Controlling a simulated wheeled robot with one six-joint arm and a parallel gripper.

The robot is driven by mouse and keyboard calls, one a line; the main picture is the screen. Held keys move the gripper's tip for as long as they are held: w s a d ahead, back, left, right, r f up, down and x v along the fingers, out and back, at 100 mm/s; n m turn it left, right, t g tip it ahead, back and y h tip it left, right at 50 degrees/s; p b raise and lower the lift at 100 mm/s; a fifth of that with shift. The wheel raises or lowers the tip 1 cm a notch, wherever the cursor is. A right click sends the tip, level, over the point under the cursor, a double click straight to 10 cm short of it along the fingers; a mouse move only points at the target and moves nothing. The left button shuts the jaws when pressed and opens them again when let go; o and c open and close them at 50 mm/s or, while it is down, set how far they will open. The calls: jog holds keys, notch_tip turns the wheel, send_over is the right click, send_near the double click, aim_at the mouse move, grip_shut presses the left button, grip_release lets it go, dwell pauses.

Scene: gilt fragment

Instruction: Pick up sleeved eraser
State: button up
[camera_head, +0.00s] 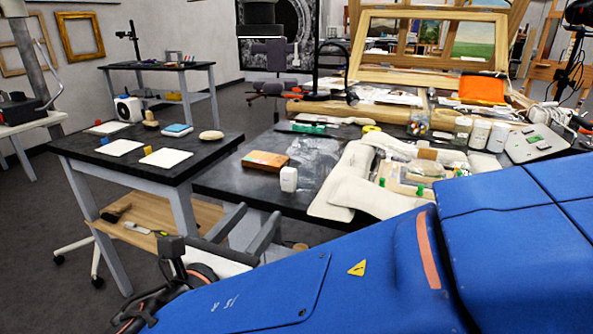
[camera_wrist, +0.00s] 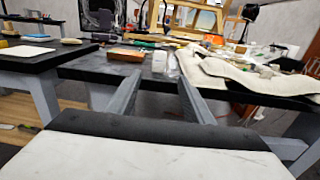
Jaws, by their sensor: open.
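A small white block (camera_head: 289,180) stands upright near the front left edge of the dark table. It may be the sleeved eraser, but I cannot make out a sleeve. In the wrist view the white block (camera_wrist: 159,61) shows just beyond and between my fingertips. My gripper (camera_head: 260,210) is open, with nothing between its fingers, in front of the table edge and short of the block. In the wrist view my gripper (camera_wrist: 160,77) shows both fingers spread apart and pointing toward the block.
The dark table (camera_head: 235,184) has an orange-brown box (camera_head: 265,161) left of the block and a pale cloth roll (camera_head: 352,163) to its right, with clutter behind. A separate table (camera_head: 89,149) at left holds white tiles, a blue-topped block (camera_head: 177,130) and a round disc (camera_head: 211,135).

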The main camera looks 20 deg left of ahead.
aim_at(287, 177)
jog(key=w, duration=1.2)
jog(key=shift+d, duration=0.1)
jog(key=shift+w+d+r, duration=0.1)
jog(key=shift+w+d, duration=0.05)
jog(key=shift+w, duration=1.25)
jog(key=shift+w+d+r, duration=0.1)
jog(key=shift+w, duration=1.25)
jog(key=c, duration=1.1)
